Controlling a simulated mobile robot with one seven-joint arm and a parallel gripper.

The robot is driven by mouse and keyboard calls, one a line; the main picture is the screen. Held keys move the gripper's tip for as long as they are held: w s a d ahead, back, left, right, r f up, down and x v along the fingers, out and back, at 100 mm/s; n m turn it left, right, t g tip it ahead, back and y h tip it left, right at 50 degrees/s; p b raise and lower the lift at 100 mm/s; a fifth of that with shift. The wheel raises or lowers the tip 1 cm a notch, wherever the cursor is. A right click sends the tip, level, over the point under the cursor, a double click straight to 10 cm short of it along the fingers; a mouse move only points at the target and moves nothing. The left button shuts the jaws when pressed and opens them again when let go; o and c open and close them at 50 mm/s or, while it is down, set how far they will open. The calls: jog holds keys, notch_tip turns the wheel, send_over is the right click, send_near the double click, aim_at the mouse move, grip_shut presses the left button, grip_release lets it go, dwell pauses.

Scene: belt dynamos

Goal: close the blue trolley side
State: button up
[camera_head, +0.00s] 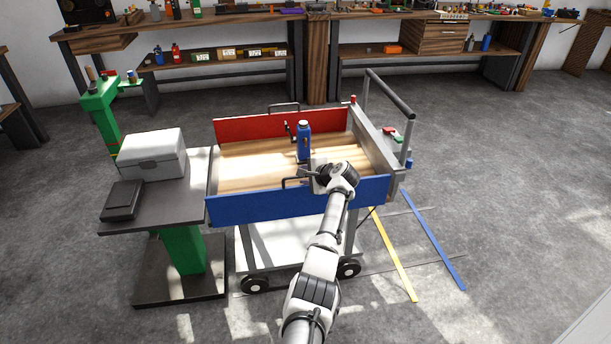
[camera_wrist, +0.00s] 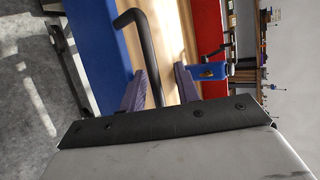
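The trolley's blue side (camera_head: 290,203) is the long near panel of its wooden bed (camera_head: 245,172). It looks roughly upright; I cannot tell whether it is fully closed. A black bar handle (camera_head: 288,183) stands at its upper edge. The blue side (camera_wrist: 97,50) and handle (camera_wrist: 148,50) also show in the wrist view. My gripper (camera_head: 305,175) is over the near edge of the bed. In the wrist view my gripper's fingers (camera_wrist: 159,82) are apart, with the handle running between them. I see no clear contact with the handle.
A blue bottle-like tool (camera_head: 304,140) stands on the bed behind my gripper. The red side (camera_head: 255,126) is upright at the far edge. A small table with a grey box (camera_head: 152,153) and black case (camera_head: 122,200) adjoins at left.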

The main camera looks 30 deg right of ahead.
jog(key=shift+s, duration=0.1)
jog(key=shift+s, duration=0.2)
jog(key=b+v, duration=0.1)
jog(key=v, duration=1.2)
jog(key=shift+r+b, duration=0.2)
jog(key=shift+b, duration=0.15)
